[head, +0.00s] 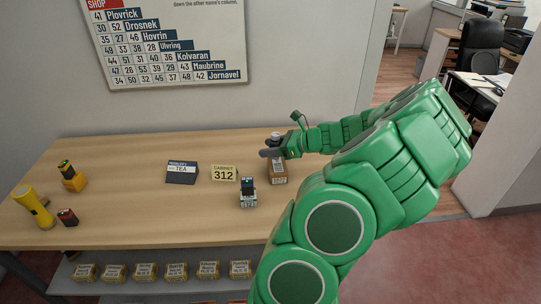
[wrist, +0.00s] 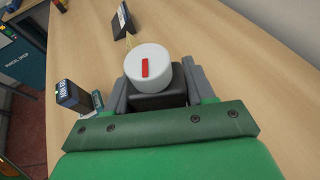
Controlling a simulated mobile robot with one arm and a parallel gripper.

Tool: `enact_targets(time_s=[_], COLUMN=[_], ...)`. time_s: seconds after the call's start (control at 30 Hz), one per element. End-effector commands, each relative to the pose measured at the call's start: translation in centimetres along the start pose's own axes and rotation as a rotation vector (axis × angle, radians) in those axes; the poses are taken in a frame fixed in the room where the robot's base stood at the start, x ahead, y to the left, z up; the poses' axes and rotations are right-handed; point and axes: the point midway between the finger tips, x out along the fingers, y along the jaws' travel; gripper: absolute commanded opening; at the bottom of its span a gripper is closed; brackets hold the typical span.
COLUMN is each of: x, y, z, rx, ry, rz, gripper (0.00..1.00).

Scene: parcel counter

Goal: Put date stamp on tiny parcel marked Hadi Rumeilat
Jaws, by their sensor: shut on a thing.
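My gripper (head: 273,151) is over the right part of the counter. In the wrist view my gripper (wrist: 163,88) is shut on a dark block with a round white top (wrist: 148,66) bearing a red mark; it looks like the date stamp, seen from above. A small brown box (head: 278,174) with a pale label stands just below my gripper in the head view. I cannot tell whether the held thing touches it. Several tiny labelled parcels (head: 176,272) stand in a row on the shelf under the counter. Their names are too small to read.
A dark device (head: 248,188) stands left of the box, also in the wrist view (wrist: 72,98). A "TEA" sign (head: 182,173) and a "312" card (head: 223,173) stand mid-counter. A yellow torch (head: 33,206) and a yellow tool (head: 72,180) are at left. The counter's back left is clear.

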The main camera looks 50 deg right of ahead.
Motion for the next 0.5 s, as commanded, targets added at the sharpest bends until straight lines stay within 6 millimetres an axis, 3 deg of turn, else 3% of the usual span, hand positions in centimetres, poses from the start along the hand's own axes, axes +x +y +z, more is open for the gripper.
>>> enact_targets(time_s=[0.27, 0.5], x=[0.7, 1.7], y=[-0.7, -0.6], z=[-0.7, -3.3], rx=[-0.001, 0.002], ry=[0.000, -0.001], rz=[0.002, 0.001], gripper=[0.15, 0.15])
